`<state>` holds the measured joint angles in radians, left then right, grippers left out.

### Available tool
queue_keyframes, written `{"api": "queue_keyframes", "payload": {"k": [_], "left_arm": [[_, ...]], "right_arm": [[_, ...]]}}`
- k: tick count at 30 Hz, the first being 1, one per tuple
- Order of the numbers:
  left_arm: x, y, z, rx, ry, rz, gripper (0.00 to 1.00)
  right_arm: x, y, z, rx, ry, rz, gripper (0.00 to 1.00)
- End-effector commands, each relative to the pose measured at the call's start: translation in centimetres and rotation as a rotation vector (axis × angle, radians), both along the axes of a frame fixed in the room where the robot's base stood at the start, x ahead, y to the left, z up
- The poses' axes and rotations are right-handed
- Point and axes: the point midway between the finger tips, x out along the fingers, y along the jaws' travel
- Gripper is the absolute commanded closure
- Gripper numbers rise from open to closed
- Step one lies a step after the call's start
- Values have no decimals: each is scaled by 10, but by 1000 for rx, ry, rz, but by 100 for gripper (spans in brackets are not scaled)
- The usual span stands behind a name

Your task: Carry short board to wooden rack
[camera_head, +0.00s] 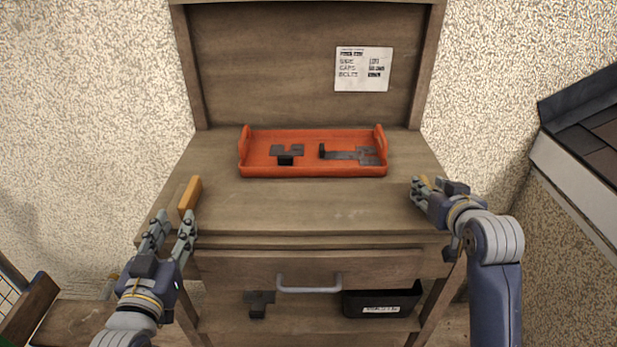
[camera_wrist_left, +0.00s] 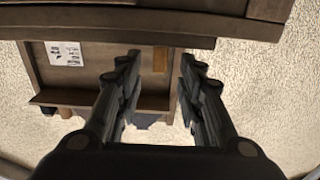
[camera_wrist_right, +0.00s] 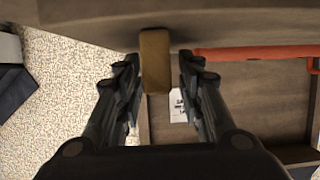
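A small light-brown wooden piece (camera_head: 190,195) lies at the left edge of the wooden bench top (camera_head: 320,205). It also shows in the left wrist view (camera_wrist_left: 160,60). A similar piece (camera_wrist_right: 155,60) is at the right side, mostly hidden in the head view. I cannot tell whether either is the short board. My left gripper (camera_head: 172,232) is open and empty, just short of the left piece. My right gripper (camera_head: 420,190) is open at the bench's right edge. In the right wrist view, its piece appears between the fingertips, with gaps on both sides. No separate wooden rack is identifiable.
A red tray (camera_head: 252,168) with dark metal parts stands at the back of the bench. Below are a drawer (camera_head: 245,275), a black bin (camera_head: 382,302) and a dark bracket (camera_head: 258,303). The bench top's front middle is clear.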

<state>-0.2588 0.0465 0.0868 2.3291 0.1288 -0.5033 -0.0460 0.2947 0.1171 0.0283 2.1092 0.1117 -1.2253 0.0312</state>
Motion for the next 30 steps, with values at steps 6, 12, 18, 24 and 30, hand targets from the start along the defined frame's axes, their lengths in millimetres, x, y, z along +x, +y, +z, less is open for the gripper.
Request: {"api": "queue_keyframes", "payload": {"k": [6,12,18,24,30], "left_arm": [[-15,0,0,0,0,0,65],[-17,0,0,0,-1,0,65],[-16,0,0,0,-1,0,65],[-16,0,0,0,-1,0,65],[-16,0,0,0,-1,0,65]], "right_arm": [[0,0,0,0,0,0,65],[-15,0,7,-1,-2,-1,65],[-43,-1,18,-2,-1,0,65],[-64,-1,27,0,-1,0,65],[-70,-1,29,0,0,0,65]]}}
